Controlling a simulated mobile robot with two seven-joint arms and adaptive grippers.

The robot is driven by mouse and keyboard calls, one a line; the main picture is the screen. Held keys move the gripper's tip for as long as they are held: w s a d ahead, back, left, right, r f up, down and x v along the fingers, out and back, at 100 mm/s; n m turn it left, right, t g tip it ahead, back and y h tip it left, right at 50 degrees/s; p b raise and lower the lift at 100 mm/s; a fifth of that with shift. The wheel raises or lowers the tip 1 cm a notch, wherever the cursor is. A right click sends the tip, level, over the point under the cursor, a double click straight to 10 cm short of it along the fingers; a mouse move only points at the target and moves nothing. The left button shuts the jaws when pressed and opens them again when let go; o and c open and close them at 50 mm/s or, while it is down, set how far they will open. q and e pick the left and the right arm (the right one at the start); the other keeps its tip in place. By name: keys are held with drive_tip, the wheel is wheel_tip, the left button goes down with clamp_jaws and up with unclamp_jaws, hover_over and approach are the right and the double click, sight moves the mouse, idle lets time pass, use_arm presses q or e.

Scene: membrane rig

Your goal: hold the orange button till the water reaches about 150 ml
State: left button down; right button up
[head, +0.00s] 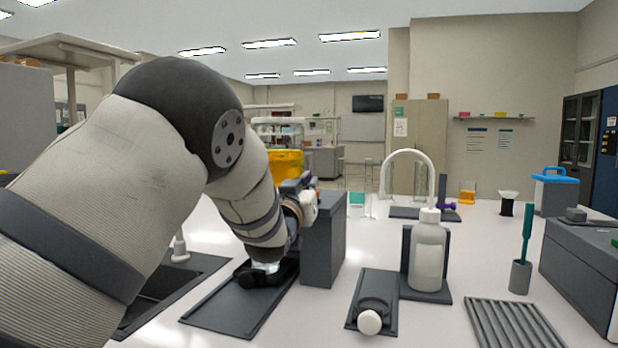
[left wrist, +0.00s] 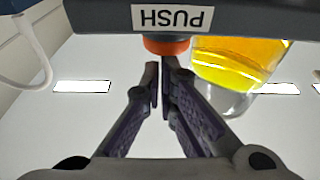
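The orange button (left wrist: 166,46) sits under a dark grey panel with an upside-down PUSH label (left wrist: 172,18) in the left wrist view. My left gripper (left wrist: 162,66) is empty, its fingertips drawn together at the button's lower edge. I cannot tell whether they touch or press it. In the head view my left wrist hides the button and the gripper's fingertips. A clear vessel of yellow liquid (left wrist: 235,65) is beside the button. A small clear glass piece (head: 265,267) shows below my wrist on a dark base. No water level or 150 ml mark is readable. My right gripper is out of view.
A tall grey block (head: 323,238) stands just right of my left wrist.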

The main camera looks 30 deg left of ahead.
use_arm(q)
drive_tip(key=shift+w+f, duration=0.1)
drive_tip(key=shift+f, duration=0.85)
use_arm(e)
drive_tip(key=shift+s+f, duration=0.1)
use_arm(q)
drive_tip(key=shift+r, duration=0.35)
drive_tip(key=r, duration=0.2)
drive_tip(key=r+p, duration=0.2)
drive_tip(key=r, duration=0.1)
drive_tip(key=shift+s+r, duration=0.3)
drive_tip(key=v, duration=0.9)
drive_tip(key=shift+f, duration=0.25)
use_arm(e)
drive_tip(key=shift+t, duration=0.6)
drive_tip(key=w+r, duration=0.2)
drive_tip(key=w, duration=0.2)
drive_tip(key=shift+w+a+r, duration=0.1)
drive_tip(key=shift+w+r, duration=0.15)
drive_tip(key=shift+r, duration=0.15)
